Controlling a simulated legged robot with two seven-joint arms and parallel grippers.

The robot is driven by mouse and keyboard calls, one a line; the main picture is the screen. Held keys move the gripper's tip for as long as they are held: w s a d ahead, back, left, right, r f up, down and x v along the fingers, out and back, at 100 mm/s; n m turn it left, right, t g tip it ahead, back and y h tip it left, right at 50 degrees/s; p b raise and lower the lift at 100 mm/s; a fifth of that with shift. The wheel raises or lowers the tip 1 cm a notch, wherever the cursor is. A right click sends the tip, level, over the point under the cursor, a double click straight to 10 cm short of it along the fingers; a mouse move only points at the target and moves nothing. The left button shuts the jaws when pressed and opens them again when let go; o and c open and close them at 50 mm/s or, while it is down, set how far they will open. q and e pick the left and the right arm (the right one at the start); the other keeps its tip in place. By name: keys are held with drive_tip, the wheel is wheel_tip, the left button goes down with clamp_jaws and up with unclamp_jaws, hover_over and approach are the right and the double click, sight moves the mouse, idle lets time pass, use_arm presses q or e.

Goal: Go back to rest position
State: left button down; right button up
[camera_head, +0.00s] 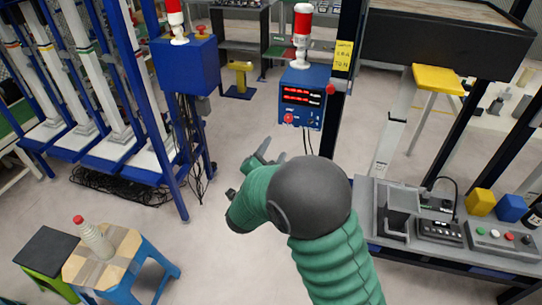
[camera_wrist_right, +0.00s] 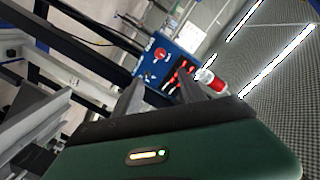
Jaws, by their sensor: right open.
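My right gripper (camera_head: 254,165) is open and empty at the end of a green, ribbed arm that comes up from the bottom of the head view. It is held in the air over the open floor, apart from every object. In the right wrist view its two dark fingers (camera_wrist_right: 168,95) stand apart with nothing between them. Beyond the fingers, the wrist view shows a blue control box (camera_wrist_right: 165,55) with a red and white lamp (camera_wrist_right: 212,82). My left gripper is in neither view.
The blue control box (camera_head: 305,92) with red displays stands behind my gripper. A bench (camera_head: 390,250) at right holds a device, a yellow cube (camera_head: 480,203), a blue cube (camera_head: 510,208) and a button panel. A stool (camera_head: 120,255) with a bottle (camera_head: 92,238) stands lower left. The middle floor is clear.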

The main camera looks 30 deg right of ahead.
drive_tip(key=s+a+f+n+g+y+p, duration=0.1)
drive_tip(key=s+a+f+n+y+p, duration=0.15)
drive_tip(key=a+n+y, duration=0.4)
drive_tip(key=s+a+f+n+y+p, duration=0.1)
drive_tip(key=a+f+n+y+p, duration=0.15)
drive_tip(key=a+n+y, duration=0.35)
drive_tip(key=s+a+f+n+g+p, duration=0.1)
drive_tip(key=s+n+g, duration=0.2)
drive_tip(key=s, duration=0.6)
drive_tip(key=s+a+f+n+g+p, duration=0.1)
drive_tip(key=s+f+n+g, duration=0.1)
drive_tip(key=s, duration=0.7)
drive_tip(key=n+g, duration=0.1)
drive_tip(key=g, duration=0.1)
drive_tip(key=shift+g, duration=0.3)
drive_tip(key=shift+y, duration=0.25)
